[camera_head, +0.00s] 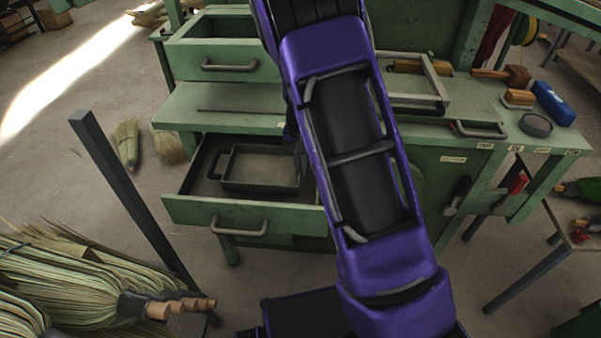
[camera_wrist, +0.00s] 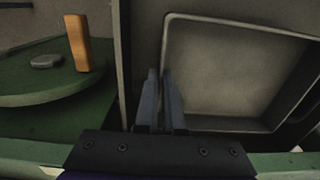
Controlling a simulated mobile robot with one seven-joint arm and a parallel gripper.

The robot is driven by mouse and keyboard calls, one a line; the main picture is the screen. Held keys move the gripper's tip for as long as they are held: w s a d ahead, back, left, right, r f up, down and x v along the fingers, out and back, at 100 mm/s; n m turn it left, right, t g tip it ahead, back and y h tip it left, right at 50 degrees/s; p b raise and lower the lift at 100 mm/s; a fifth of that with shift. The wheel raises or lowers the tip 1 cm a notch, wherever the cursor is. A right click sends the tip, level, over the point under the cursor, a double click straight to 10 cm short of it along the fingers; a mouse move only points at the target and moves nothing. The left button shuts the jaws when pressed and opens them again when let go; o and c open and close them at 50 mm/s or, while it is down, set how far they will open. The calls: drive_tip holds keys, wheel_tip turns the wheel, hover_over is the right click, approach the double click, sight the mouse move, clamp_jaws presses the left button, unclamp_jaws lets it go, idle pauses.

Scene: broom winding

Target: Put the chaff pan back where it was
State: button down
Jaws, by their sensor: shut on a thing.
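The chaff pan (camera_head: 261,168) is a dark, shallow rectangular pan with a loop handle at its left end. It sits inside the open green drawer (camera_head: 250,212) of the bench, and its floor looks bare. It also fills the right of the wrist view (camera_wrist: 225,75). My gripper (camera_head: 300,158) is at the pan's right end, mostly hidden by my arm in the head view. In the wrist view my gripper (camera_wrist: 162,85) has its fingers close together, shut on the pan's rim. Whether the pan rests on the drawer floor is hard to tell.
The drawer wall (camera_wrist: 127,70) stands close beside my fingers. The bench top (camera_head: 225,105) above holds a thin rod; a blue box (camera_head: 553,103) and a round dark tin (camera_head: 535,125) stand at right. A dark post (camera_head: 130,190) and broom bundles (camera_head: 75,290) are at left.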

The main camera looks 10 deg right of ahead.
drive_tip(key=shift+f, duration=1.15)
drive_tip(key=shift+f, duration=0.25)
drive_tip(key=c, duration=1)
unclamp_jaws()
drive_tip(key=shift+r, duration=0.2)
wheel_tip(320, 180, up, 12)
drive_tip(key=shift+r+p, duration=0.1)
drive_tip(key=shift+p, duration=0.7)
